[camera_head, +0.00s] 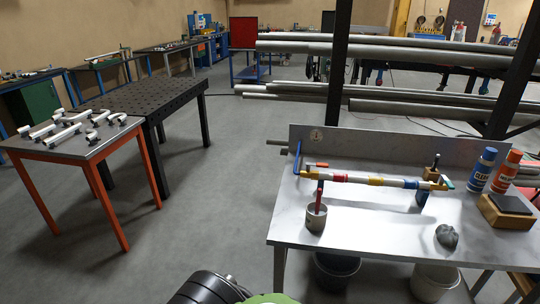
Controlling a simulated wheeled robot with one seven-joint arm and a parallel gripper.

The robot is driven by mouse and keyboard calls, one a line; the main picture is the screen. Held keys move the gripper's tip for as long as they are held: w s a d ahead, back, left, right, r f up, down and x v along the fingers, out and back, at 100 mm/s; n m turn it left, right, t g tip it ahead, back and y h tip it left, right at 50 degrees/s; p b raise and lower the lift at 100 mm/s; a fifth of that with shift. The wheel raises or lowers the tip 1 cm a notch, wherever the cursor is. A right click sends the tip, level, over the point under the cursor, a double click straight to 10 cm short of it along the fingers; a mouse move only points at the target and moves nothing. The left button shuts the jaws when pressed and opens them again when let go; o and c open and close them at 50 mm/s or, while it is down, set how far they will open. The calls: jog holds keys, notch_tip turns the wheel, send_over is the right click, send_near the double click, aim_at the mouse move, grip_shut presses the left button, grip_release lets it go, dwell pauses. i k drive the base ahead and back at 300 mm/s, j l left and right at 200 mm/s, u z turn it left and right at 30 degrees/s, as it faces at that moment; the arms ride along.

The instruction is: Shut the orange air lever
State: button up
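A white pipe assembly (360,179) with red, yellow and blue bands lies along the grey metal bench on the right. A small orange-red lever (317,164) sits at its left end, roughly in line with the pipe; I take it to be the orange air lever. It is too small to tell whether it is open or shut. A teal lever (446,181) is at the right end of the assembly. My gripper is not in view. Dark and green parts at the bottom edge seem to be mine.
A grey cup (316,217) with a red-handled tool stands before the assembly's left end. A grey cloth-like lump (447,236), a blue bottle (482,170), an orange bottle (506,172) and a wooden block (507,211) are to the right. The floor at left centre is clear.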

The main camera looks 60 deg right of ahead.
aim_at(323, 164)
jog(key=i+j+z, duration=0.15)
jog(key=i, duration=0.3)
jog(key=i+z, duration=0.2)
jog(key=i, duration=0.2)
jog(key=i+j+z, duration=0.15)
jog(key=i, duration=0.3)
jog(key=i+l+z, duration=0.15)
jog(key=i+z, duration=0.15)
jog(key=z, duration=0.15)
jog(key=i+z, duration=0.3)
jog(key=z, duration=0.15)
jog(key=i+j+z, duration=0.1)
jog(key=i+z, duration=0.35)
jog(key=i+j+z, duration=0.15)
jog(key=z, duration=0.3)
jog(key=i+l+z, duration=0.15)
jog(key=i+l, duration=0.6)
jog(key=i+l+u, duration=0.2)
jog(key=k+l, duration=0.1)
